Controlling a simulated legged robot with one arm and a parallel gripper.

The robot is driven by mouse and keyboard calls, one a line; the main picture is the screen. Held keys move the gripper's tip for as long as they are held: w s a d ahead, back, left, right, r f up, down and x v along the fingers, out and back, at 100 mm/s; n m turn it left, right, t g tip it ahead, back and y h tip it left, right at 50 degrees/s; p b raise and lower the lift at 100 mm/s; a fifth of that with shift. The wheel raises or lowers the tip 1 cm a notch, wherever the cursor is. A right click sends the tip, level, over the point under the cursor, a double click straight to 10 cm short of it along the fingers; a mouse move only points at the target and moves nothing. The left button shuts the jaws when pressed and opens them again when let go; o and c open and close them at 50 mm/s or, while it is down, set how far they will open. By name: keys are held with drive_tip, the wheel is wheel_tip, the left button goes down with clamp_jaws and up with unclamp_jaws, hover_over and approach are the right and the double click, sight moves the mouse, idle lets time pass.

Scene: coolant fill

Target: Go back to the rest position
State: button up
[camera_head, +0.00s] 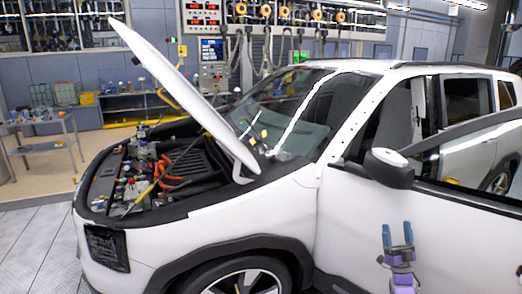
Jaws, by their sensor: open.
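My gripper (397,236) is low at the right of the view, in front of the white car's (345,215) side below the door mirror. Its two blue fingers point up and stand apart, with nothing between them. It is open and empty. The purple and grey body below the fingers shows; the rest of the arm is mostly out of view. I cannot tell how far the gripper is from the car's door.
The car's hood (190,95) is raised over the open engine bay (160,175). The door mirror (389,168) sticks out above my gripper. A grey metal table (45,147) stands at the far left. Tiled floor (38,245) is clear at the lower left.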

drive_tip(key=w+r+m+g+h, duration=0.4)
drive_tip(key=w+r+h, duration=0.2)
drive_tip(key=w, duration=0.3)
drive_tip(key=w+a+r+g+h, duration=0.2)
drive_tip(key=a+r+g, duration=0.2)
drive_tip(key=a+g, duration=0.2)
drive_tip(key=s+a+g+y, duration=0.1)
drive_tip(key=s+a+g, duration=0.4)
drive_tip(key=a, duration=0.1)
drive_tip(key=s+a+f+n+g+y, duration=0.15)
drive_tip(key=s+a+g, duration=0.4)
drive_tip(key=s, duration=0.85)
drive_tip(key=s+a+f+g+y, duration=0.1)
drive_tip(key=s+a+f+g, duration=0.15)
drive_tip(key=s+a, duration=0.85)
drive_tip(key=s+a+n+g, duration=0.1)
drive_tip(key=s+g, duration=0.1)
drive_tip(key=s, duration=1)
drive_tip(key=s+a+f+n+g, duration=0.1)
drive_tip(key=s+a+g, duration=0.1)
drive_tip(key=s, duration=1.1)
drive_tip(key=s+a+f+n+g, duration=0.1)
drive_tip(key=s+g, duration=0.3)
drive_tip(key=s, duration=0.9)
drive_tip(key=shift+a+f+y, duration=0.15)
drive_tip(key=shift+a+y, duration=0.3)
drive_tip(key=shift+a, duration=0.25)
